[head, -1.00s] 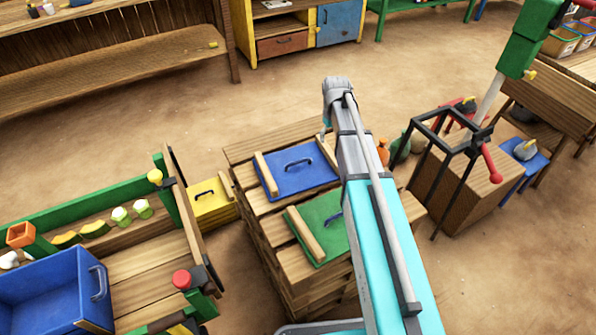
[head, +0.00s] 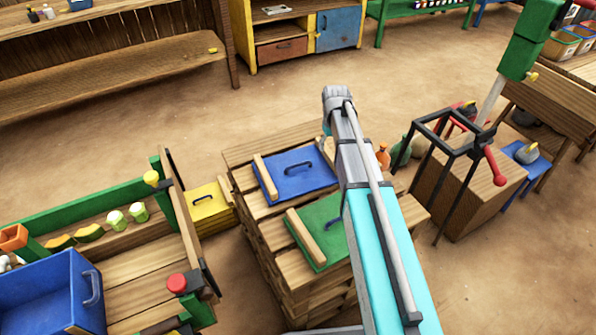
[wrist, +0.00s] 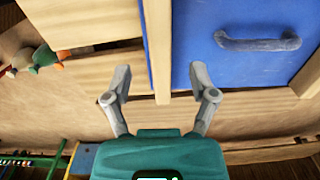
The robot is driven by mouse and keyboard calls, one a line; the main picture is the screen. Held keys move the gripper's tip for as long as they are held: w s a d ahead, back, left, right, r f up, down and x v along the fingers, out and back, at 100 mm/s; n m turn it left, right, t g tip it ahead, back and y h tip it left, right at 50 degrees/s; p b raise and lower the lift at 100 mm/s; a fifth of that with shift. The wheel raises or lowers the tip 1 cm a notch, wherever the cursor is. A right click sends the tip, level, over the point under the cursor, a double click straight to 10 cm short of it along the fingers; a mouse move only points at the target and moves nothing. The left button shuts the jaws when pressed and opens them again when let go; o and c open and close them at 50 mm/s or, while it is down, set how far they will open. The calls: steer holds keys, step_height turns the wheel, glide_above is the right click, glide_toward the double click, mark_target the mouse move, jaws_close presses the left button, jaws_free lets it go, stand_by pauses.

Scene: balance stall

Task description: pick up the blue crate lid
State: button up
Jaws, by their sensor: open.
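The blue crate lid (head: 318,179) lies flat on top of the wooden slatted stack, with a dark arched handle and a wooden batten along its left side. In the wrist view the blue lid (wrist: 215,60) fills the upper right, its handle (wrist: 258,43) to the right of my jaws. My gripper (wrist: 162,80) is open and empty, its fingers spread near the lid's lower left corner and the batten (wrist: 158,45). Its height above the lid is hard to judge. In the head view my arm's end hides most of the gripper.
A green lid (head: 318,244) lies beside the blue one on the stack (head: 285,265), partly behind my arm. A black frame with a red grip (head: 490,165) stands to the right. A bench with a blue bin (head: 50,300) is at left. Open floor lies behind.

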mark_target(330, 153)
steer(key=shift+f+b, duration=2.15)
steer(key=shift+f, duration=0.2)
steer(key=shift+c, duration=0.2)
jaws_close()
